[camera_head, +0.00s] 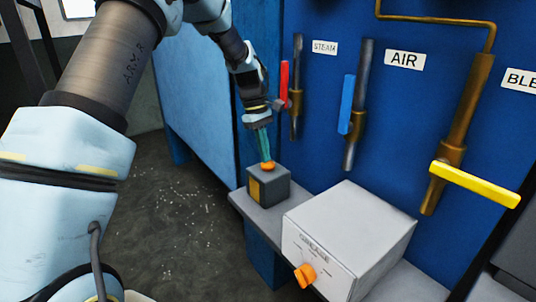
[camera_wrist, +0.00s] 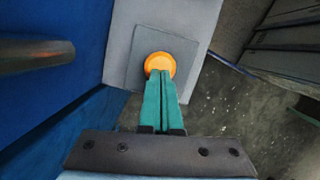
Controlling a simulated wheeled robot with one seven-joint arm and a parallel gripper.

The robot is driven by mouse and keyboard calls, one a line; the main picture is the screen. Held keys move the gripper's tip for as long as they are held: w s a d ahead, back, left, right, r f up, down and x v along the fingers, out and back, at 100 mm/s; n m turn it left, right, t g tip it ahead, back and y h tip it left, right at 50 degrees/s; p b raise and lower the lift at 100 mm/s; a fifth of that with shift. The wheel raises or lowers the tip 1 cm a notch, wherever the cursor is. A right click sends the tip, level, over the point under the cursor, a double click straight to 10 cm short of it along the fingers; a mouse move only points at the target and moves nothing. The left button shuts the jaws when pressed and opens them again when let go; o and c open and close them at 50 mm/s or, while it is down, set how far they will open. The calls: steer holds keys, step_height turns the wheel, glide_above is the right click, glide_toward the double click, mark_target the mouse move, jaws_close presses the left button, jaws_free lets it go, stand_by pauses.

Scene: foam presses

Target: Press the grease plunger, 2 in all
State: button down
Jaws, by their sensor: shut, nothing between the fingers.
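An orange round plunger cap (camera_head: 268,166) tops a small dark grey box (camera_head: 278,186) with a yellow label on its side. My gripper (camera_head: 266,157) is shut, with its teal fingers pointing down and their tips at the cap. In the wrist view the closed fingertips (camera_wrist: 161,73) overlap the near edge of the orange cap (camera_wrist: 160,60). They look in contact with it, but I cannot tell how far the cap is pressed. Nothing is between the fingers.
A larger grey box (camera_head: 350,232) with an orange knob (camera_head: 304,275) and partly readable lettering stands in front, on the same ledge (camera_head: 255,212). Red (camera_head: 284,82), blue (camera_head: 347,104) and yellow (camera_head: 475,184) valve handles are on the blue panel behind. Open floor (camera_head: 185,215) lies left.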

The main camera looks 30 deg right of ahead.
steer(key=shift+w+a+r+p, duration=0.3)
steer(key=shift+w+p, duration=0.25)
steer(key=shift+w, duration=0.05)
steer(key=shift+w+a+r+p, duration=0.25)
steer(key=shift+w+p, duration=0.3)
steer(key=shift+w, duration=0.3)
steer(key=shift+f, duration=0.1)
steer(key=b+v, duration=0.3)
steer(key=v, duration=0.7)
steer(key=shift+r, duration=0.4)
